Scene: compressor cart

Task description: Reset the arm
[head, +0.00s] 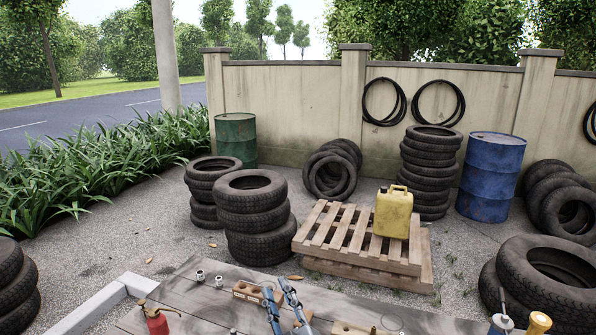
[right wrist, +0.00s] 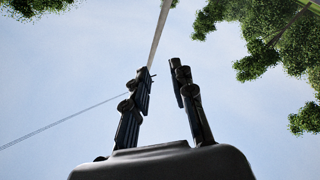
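My right gripper (head: 276,288) shows at the bottom middle of the head view, its two fingers pointing up in front of the wooden table (head: 200,267). In the right wrist view the same gripper (right wrist: 159,70) points up at the sky, with its fingers apart and nothing between them. The rest of my right arm is outside the head view. My left arm and gripper are not in view.
Beyond stand stacked tires (head: 253,215), a pallet (head: 350,235) with a yellow jerrycan (head: 393,212), and drums.

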